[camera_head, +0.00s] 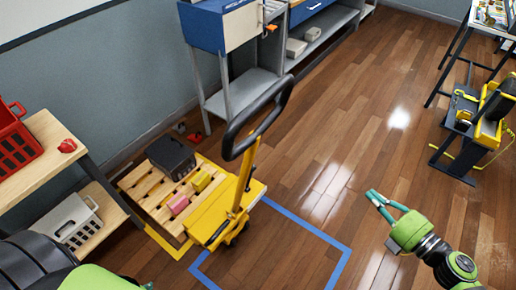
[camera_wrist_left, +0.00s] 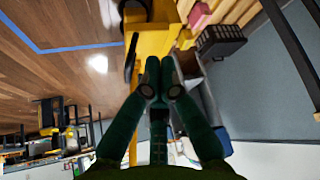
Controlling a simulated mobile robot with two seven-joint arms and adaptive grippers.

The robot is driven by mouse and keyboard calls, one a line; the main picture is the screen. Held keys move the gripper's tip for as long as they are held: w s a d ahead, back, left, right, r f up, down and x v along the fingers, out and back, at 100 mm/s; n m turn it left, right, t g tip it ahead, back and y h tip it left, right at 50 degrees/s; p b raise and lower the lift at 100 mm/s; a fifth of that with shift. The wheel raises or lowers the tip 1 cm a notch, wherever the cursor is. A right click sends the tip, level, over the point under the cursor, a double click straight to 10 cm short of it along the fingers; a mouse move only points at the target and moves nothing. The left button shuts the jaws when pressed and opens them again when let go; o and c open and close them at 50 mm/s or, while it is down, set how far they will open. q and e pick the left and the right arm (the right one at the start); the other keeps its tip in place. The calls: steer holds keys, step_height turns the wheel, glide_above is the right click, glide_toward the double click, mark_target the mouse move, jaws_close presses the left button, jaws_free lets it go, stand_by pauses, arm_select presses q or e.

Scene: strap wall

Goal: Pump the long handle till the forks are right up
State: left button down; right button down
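A yellow pallet jack (camera_head: 222,212) stands in front of a wooden pallet (camera_head: 150,205). Its long handle (camera_head: 246,172) rises steeply, tilted to the upper right, and ends in a black loop grip (camera_head: 257,118). The forks are hidden by the pallet and its load. In the left wrist view the yellow jack body (camera_wrist_left: 157,40) shows beyond my left gripper (camera_wrist_left: 161,62). That gripper's fingertips are together with nothing seen between them; in the head view only green and dark arm parts show at the bottom left. My right gripper (camera_head: 374,197) is over the floor, well right of the handle, holding nothing.
The pallet carries a dark crate (camera_head: 171,156) and small pink (camera_head: 178,204) and yellow (camera_head: 201,181) blocks. Blue tape (camera_head: 318,233) marks the floor around the jack's front. A wooden shelf (camera_head: 62,160) with baskets stands left, a blue-grey bench (camera_head: 207,30) behind.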

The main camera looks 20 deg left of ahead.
arm_select(q)
steer(key=w+a+r+n+t+h, duration=0.15)
steer(key=w+a+r+t, duration=0.45)
steer(key=r, duration=0.6)
steer(key=w+a+r+n+t+h, duration=0.15)
steer(key=w+a+r, duration=0.25)
steer(key=w+r, duration=0.55)
steer(key=w+d+r+n+h, duration=0.1)
steer(key=w+d+r+h, duration=0.2)
steer(key=d+r+h, duration=0.55)
steer(key=w+d+r+h, duration=0.1)
steer(key=w+d+r, duration=0.35)
steer(key=r, duration=0.95)
steer(key=w+d+f, duration=0.2)
steer(key=w+d, duration=0.4)
steer(key=d, duration=0.5)
steer(key=shift+w+d, duration=0.35)
steer(key=shift+t, duration=0.25)
